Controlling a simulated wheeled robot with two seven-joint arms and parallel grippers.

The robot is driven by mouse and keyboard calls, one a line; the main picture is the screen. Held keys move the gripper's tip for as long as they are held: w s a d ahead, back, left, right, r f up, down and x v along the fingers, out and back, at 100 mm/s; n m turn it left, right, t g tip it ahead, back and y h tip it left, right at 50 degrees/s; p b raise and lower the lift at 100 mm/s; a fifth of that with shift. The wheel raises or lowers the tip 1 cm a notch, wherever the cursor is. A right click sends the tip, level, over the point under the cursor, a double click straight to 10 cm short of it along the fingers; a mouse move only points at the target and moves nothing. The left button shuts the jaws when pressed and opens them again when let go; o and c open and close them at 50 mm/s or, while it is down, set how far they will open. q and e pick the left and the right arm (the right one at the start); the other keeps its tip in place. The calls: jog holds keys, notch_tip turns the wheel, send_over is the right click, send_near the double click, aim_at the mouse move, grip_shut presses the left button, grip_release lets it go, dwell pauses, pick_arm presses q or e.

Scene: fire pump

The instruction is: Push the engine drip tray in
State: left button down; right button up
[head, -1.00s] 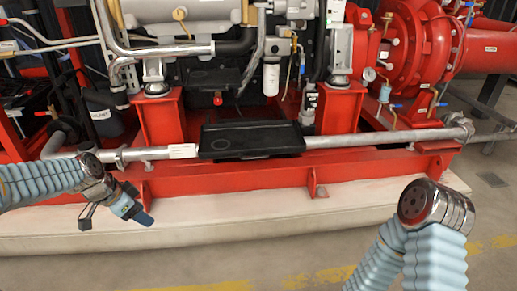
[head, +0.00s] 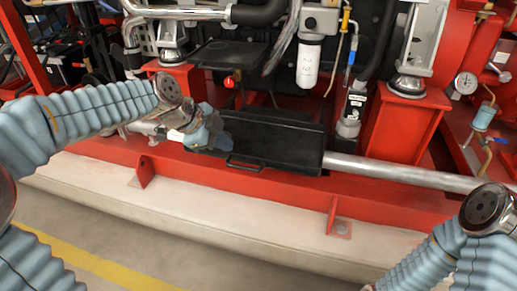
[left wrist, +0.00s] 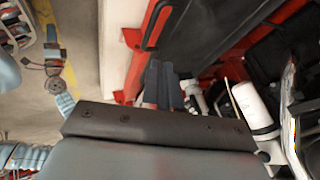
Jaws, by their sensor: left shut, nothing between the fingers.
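The engine drip tray (head: 285,138) is a flat black tray on the red base frame below the engine, with a black handle (head: 243,164) on its front edge. In the left wrist view the tray (left wrist: 205,30) fills the upper right, and its handle (left wrist: 156,22) hangs just beyond my fingertips. My left gripper (head: 222,136) is at the left end of the tray, covering that corner. Its dark fingers are together and empty in the left wrist view (left wrist: 162,72). Whether they touch the tray is unclear. My right gripper (left wrist: 53,50) shows small in the left wrist view.
A silver pipe (head: 410,173) runs along the frame to the right of the tray. A white filter (head: 309,62) and hoses hang above it. Red brackets (head: 340,219) stick out below. The floor (head: 150,240) in front is clear.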

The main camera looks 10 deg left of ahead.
pick_arm(q)
jog(key=b, duration=0.2)
send_near(255, 164)
jog(key=x, duration=0.4)
jog(key=shift+w+d+f, duration=0.1)
jog(key=shift+f, duration=0.2)
pick_arm(e)
jog(key=shift+f, duration=0.95)
